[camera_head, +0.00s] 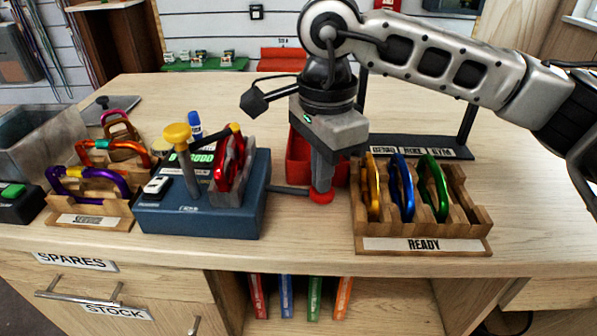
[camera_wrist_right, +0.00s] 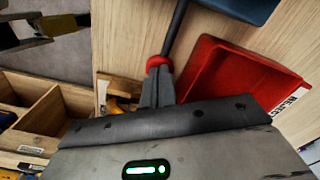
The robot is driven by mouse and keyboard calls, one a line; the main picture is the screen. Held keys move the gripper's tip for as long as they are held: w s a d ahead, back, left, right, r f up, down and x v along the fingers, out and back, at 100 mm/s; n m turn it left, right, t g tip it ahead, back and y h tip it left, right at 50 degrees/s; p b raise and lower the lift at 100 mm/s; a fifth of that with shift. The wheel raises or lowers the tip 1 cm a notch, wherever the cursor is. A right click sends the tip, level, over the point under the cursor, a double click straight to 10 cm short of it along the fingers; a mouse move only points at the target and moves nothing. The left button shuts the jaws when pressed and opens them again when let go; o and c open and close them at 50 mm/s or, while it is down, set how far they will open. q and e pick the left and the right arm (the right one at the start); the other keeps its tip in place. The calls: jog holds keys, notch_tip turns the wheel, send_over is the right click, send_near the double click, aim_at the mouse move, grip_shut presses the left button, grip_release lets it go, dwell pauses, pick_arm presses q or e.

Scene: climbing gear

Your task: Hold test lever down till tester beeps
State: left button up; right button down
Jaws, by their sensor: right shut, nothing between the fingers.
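The tester (camera_head: 195,212) is a blue box on the bench with a green-lit display (camera_head: 200,157) and a red carabiner (camera_head: 230,165) mounted on it. Its test lever (camera_head: 288,190) is a dark rod sticking out to the right, ending in a red knob (camera_head: 321,197). My right gripper (camera_head: 322,186) points down with its fingers shut and empty, right over the knob. In the right wrist view the fingertips (camera_wrist_right: 158,72) meet the red knob (camera_wrist_right: 158,62) at the end of the rod (camera_wrist_right: 174,28). Whether they press it cannot be told. My left gripper is not in view.
A red bin (camera_head: 300,160) stands close behind my right gripper. The READY rack (camera_head: 423,245) with yellow, blue and green carabiners is at right. Another wooden rack (camera_head: 92,215) with carabiners and a grey bin (camera_head: 35,125) are at left. The bench's right end is clear.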

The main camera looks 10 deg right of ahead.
notch_tip(320, 180, up, 9)
jog(key=p, duration=0.5)
jog(key=shift+f, duration=0.1)
dwell(0.3)
